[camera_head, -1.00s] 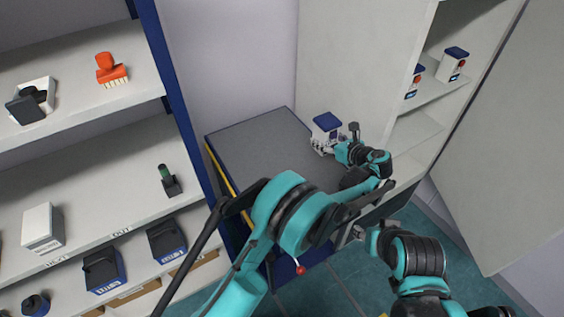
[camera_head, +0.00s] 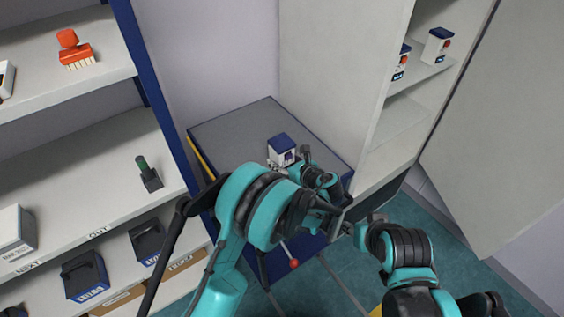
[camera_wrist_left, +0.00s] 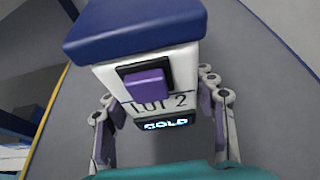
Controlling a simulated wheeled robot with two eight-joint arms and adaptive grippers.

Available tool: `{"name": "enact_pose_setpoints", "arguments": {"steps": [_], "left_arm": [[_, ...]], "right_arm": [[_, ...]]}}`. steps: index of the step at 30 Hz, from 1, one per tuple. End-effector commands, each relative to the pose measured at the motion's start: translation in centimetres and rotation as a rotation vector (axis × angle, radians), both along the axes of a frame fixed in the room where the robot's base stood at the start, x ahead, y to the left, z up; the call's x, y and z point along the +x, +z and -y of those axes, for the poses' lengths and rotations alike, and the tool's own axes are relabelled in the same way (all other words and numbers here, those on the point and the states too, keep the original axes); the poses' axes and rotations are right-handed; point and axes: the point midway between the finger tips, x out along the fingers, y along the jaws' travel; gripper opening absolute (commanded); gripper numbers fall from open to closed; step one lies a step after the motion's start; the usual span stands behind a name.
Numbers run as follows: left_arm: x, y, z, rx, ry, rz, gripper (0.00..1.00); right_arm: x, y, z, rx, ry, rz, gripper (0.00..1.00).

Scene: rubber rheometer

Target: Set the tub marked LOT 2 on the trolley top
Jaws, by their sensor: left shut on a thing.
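The LOT 2 tub (camera_head: 284,155) is white with a dark blue lid. In the left wrist view the tub (camera_wrist_left: 185,60) shows a purple block on its front, the LOT 2 marking and a lit dark label. My left gripper (camera_wrist_left: 160,95) is shut on it, one finger at each side. The tub appears upright over the grey trolley top (camera_head: 235,130); I cannot tell whether its base touches. The left gripper (camera_head: 284,167) is partly hidden in the head view. My right gripper (camera_head: 352,227) is low, beside the trolley's right front; its fingers are unclear.
A white cabinet at right holds two similar tubs (camera_head: 438,46) (camera_head: 400,63) on a shelf. Shelving at left bears an orange brush (camera_head: 75,50), a green-topped item (camera_head: 148,174) and dark bins (camera_head: 85,276). The trolley top around the tub is bare.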

Motion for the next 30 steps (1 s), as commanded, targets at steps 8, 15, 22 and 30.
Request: {"name": "enact_pose_setpoints", "arguments": {"steps": [8, 15, 22, 30], "left_arm": [[0.0, 0.0, 0.0, 0.001, 0.0, 0.001, 0.18], [0.0, -0.2, 0.0, 0.0, 0.0, 0.0, 0.77], [0.0, -0.1, 0.0, 0.0, 0.0, 0.0, 0.77], [-0.1, 0.9, 0.0, 0.0, 0.001, 0.0, 0.77]], "right_arm": [[0.0, -0.1, 0.0, 0.0, 0.0, 0.0, 0.4], [0.0, -0.2, 0.0, 0.0, 0.0, 0.0, 0.4], [0.0, -0.2, 0.0, 0.0, 0.0, 0.0, 0.4], [0.0, 0.5, 0.0, 0.0, 0.0, 0.0, 0.4]]}}
